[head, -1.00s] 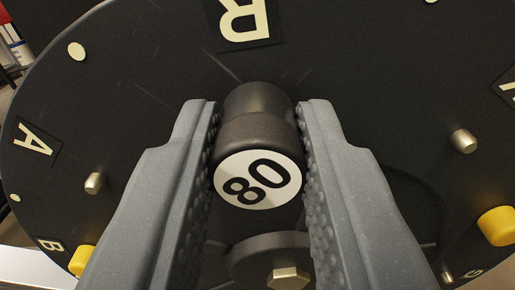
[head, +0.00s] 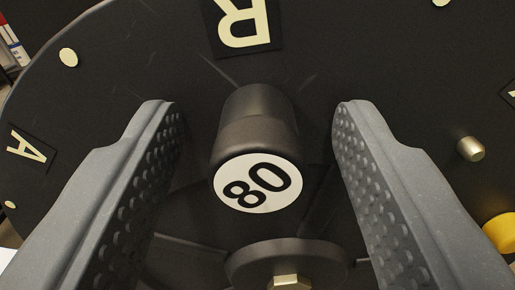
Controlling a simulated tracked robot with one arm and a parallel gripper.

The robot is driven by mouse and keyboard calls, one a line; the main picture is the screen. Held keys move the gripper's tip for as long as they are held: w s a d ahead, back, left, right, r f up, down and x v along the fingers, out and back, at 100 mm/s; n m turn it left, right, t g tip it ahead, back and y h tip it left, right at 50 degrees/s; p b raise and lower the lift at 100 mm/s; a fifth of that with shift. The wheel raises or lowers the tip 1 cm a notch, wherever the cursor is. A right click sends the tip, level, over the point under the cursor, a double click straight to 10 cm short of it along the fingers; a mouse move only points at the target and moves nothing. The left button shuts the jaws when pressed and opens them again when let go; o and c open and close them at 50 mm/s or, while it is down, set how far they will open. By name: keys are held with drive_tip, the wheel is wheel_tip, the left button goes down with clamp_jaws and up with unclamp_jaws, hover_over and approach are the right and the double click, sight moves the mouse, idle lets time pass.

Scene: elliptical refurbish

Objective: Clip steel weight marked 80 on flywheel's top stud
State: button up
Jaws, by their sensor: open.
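The steel weight marked 80 (head: 256,135) is a dark cylinder with a white end label, in the middle of the head view. It sits against the face of the black flywheel (head: 335,60), above the hub, and its end faces me. The stud behind it is hidden, so I cannot see how it is seated. My gripper (head: 257,112) is open, with one finger on each side of the weight and a clear gap on both sides.
The flywheel hub with its brass bolt (head: 289,281) is just below the weight. A bare metal stud (head: 471,149) and a yellow weight (head: 502,232) are at the right. The flywheel bears pale letters, R (head: 243,22) above and A (head: 26,146) at left.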

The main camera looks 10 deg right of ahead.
drive_tip(key=shift+s+a, duration=0.1)
drive_tip(key=p+v, duration=0.3)
drive_tip(key=v, duration=1)
drive_tip(key=shift+s, duration=0.25)
